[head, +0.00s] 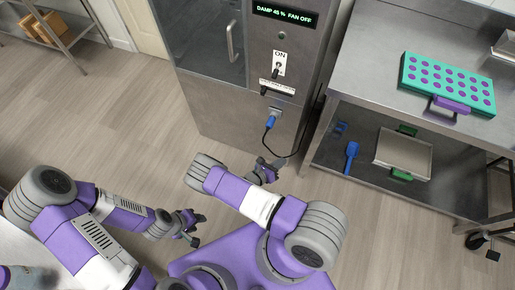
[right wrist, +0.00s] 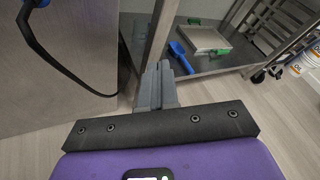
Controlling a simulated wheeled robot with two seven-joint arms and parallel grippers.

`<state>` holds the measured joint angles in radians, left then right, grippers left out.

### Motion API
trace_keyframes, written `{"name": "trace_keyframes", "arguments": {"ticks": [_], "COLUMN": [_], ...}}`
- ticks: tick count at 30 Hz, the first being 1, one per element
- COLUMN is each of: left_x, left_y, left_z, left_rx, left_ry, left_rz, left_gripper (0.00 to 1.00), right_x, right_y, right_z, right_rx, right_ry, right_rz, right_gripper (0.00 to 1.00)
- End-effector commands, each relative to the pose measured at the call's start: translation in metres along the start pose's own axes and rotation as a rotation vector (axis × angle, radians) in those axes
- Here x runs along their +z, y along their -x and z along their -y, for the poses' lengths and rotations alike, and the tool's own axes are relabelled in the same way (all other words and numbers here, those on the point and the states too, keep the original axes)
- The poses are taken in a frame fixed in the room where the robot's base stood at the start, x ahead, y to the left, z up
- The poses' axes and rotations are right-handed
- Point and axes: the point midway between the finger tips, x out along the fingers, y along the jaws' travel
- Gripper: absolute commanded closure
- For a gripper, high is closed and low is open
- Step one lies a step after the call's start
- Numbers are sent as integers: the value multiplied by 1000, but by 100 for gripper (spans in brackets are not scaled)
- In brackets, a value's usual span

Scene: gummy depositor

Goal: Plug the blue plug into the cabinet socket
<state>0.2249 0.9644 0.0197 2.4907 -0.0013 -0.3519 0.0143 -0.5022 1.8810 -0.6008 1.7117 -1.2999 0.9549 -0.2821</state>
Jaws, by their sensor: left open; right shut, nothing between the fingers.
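The blue plug (head: 270,123) is low on the front of the grey cabinet (head: 225,105), right at the light socket plate (head: 275,111). It appears seated there, but how deep it sits I cannot tell. Its black cord (head: 266,141) hangs down and curves to the right. In the right wrist view the cord (right wrist: 65,68) loops from the top left, with an edge of the blue plug (right wrist: 42,3) above it. My right gripper (head: 274,165) is shut and empty, below and apart from the plug; its fingers show in the right wrist view (right wrist: 156,85). My left gripper (head: 197,228) is open and empty, over the floor at left.
The cabinet display (head: 285,15) reads "DAMP 46 % FAN OFF", above a switch (head: 278,69) labelled ON. A steel table (head: 375,75) at right carries a teal tray (head: 448,82); its lower shelf holds a blue tool (head: 351,155) and a metal tray (head: 404,154).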

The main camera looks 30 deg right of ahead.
Motion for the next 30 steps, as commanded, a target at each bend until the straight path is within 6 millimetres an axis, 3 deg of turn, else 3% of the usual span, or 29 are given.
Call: {"name": "trace_keyframes", "arguments": {"ticks": [3, 9, 13, 24, 30], "left_x": [0, 0, 0, 0, 0], "left_y": [0, -1, -1, -8, -9], "left_z": [0, 0, 0, 3, 4], "left_rx": [0, 0, 0, 0, 0], "left_ry": [0, 0, 0, 0, 0], "left_rz": [0, 0, 0, 0, 0], "left_gripper": [57, 57, 57, 57, 57], "right_x": [31, 54, 59, 74, 79], "right_y": [11, 31, 29, -7, -16], "right_z": [-46, -82, -88, -100, -104], "right_rx": [157, 278, 290, 287, 288], "right_ry": [124, 207, 215, 213, 213], "right_rz": [247, 446, 470, 464, 464], "right_gripper": [100, 100, 100, 100, 100]}}
